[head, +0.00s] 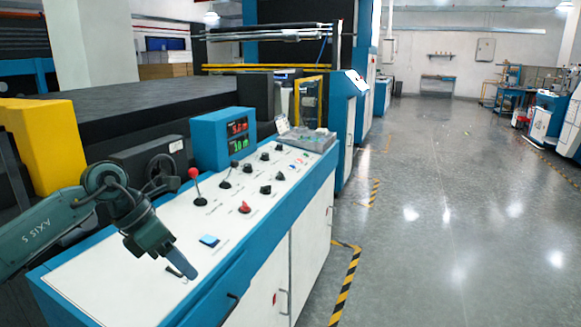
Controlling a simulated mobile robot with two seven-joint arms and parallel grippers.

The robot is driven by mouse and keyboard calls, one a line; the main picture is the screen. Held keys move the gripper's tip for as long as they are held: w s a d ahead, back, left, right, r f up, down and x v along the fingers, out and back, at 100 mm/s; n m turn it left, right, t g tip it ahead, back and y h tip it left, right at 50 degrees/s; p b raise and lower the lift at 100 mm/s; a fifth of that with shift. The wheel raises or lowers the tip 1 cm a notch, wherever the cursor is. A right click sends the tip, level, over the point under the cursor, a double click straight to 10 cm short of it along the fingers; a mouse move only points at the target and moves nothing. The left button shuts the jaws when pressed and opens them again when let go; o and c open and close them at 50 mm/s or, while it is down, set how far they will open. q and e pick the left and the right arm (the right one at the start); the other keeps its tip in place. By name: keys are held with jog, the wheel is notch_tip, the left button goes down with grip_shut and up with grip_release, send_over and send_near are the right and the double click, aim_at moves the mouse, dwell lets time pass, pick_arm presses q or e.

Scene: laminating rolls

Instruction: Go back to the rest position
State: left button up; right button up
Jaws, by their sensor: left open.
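My left gripper (181,262) hangs over the near end of the white control panel (100,278). Its arm comes in from the left edge. The gripper is open and I see nothing between its fingers. My right gripper is not in view.
The panel carries a red-knobbed lever (195,181), several black knobs and a red knob (244,207). A blue display box (222,140) stands at its back edge. A yellow block (40,146) is at left. Open grey floor (440,220) lies to the right.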

pick_arm(q)
jog(key=s+d+n+h+p, duration=0.1)
jog(key=s+d+n+h, duration=0.25)
jog(key=d, duration=0.25)
jog(key=s+d+f+n+h, duration=0.1)
jog(key=s+d+n+h, duration=0.1)
jog(key=d+h, duration=0.35)
jog(key=s+d+n+h+p, duration=0.1)
jog(key=s+d+n+h, duration=0.2)
jog(key=d, duration=0.4)
jog(key=s+a+f+n+t+y+p, duration=0.1)
jog(key=a+f+n+t+y, duration=0.5)
jog(key=n, duration=0.7)
jog(key=s+a+f+n+t+y+p, duration=0.1)
jog(key=s+a+f+n+t+y, duration=0.3)
jog(key=n+t, duration=0.7)
jog(key=s+a+f+n+g+y, duration=0.2)
jog(key=s+f+n+g+y, duration=0.2)
jog(key=s+f+n+g, duration=0.4)
notch_tip(320, 180, down, 6)
jog(key=shift+s+a+r+n, duration=0.1)
jog(key=shift+s+a+n, duration=0.2)
jog(key=shift+s+n, duration=0.95)
